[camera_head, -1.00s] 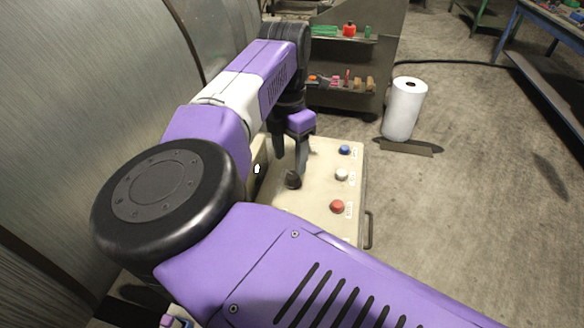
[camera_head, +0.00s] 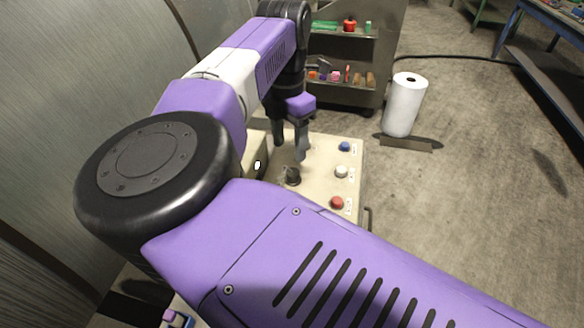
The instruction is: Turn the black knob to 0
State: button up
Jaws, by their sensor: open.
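The black knob (camera_head: 292,176) sits on the top face of a cream control box (camera_head: 318,183), to the left of its row of buttons. My gripper (camera_head: 290,152) points down over the box, a little beyond the knob. Its two dark fingers are apart with nothing seen between them. The fingertips look close to the knob, but I cannot tell whether they touch it. The knob's pointer and any 0 mark are too small to read.
A blue button (camera_head: 344,146), a white button (camera_head: 341,171) and a red button (camera_head: 337,202) line the box's right side. A shelf cart (camera_head: 345,95) stands behind, and a white roll (camera_head: 404,104) on the floor at right. A metal wall is at left.

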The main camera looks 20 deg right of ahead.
notch_tip(320, 180, up, 7)
jog(key=shift+b, duration=0.45)
jog(key=shift+w+f, duration=0.1)
